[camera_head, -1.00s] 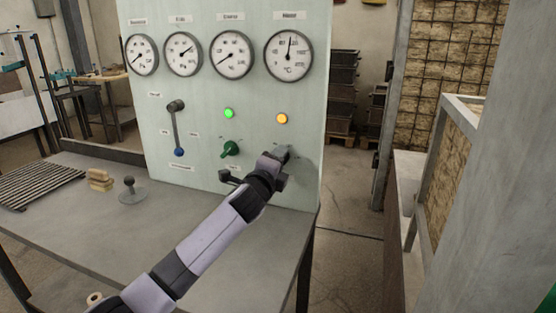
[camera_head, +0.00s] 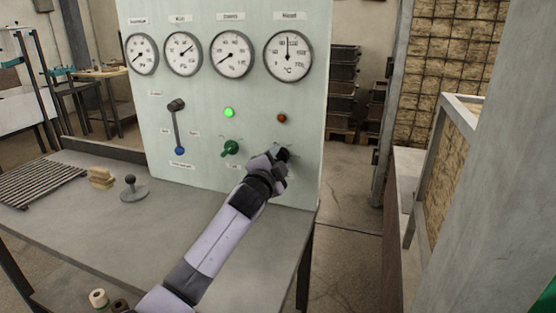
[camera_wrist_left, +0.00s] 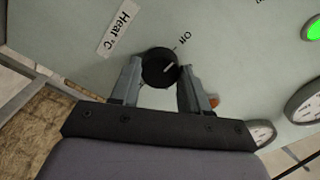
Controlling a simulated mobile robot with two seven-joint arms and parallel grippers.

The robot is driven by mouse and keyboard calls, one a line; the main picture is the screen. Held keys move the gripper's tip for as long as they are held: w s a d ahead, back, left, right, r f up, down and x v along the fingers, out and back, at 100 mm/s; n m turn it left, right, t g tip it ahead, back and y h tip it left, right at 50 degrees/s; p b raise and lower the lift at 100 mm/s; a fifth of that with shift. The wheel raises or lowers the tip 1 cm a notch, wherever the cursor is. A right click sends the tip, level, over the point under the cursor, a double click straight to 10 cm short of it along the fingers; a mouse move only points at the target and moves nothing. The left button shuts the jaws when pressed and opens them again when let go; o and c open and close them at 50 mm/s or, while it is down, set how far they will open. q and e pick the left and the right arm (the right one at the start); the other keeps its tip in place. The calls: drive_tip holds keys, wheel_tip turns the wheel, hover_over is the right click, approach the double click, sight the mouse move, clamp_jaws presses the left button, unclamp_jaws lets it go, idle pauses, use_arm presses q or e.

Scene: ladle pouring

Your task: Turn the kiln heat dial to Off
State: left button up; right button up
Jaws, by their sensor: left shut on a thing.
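The kiln heat dial (camera_wrist_left: 159,67) is a round black knob with a pale pointer line, seen in the left wrist view beside a "Heat °C" label (camera_wrist_left: 121,27). Its pointer line aims toward the "Off" mark (camera_wrist_left: 184,39). My left gripper (camera_wrist_left: 159,78) is shut on the dial, with one finger on each side. In the head view my left gripper (camera_head: 283,157) is at the lower right of the pale green panel (camera_head: 205,95) and hides most of the dial. The lamp (camera_head: 281,118) above the dial is dark orange and unlit. My right gripper is not in view.
A green knob (camera_head: 230,148) under a lit green lamp (camera_head: 228,113) and a lever (camera_head: 177,130) are left of the dial. Several round gauges line the panel's top. A grey bench (camera_head: 130,225) holds a black-knobbed disc (camera_head: 132,190) and small blocks (camera_head: 101,178).

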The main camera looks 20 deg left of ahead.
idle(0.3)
use_arm(q)
drive_tip(key=o, duration=1.1)
drive_tip(key=shift+c, duration=0.2)
drive_tip(key=s, duration=0.7)
drive_tip(key=shift+p, duration=0.3)
drive_tip(key=shift+s+a, duration=0.1)
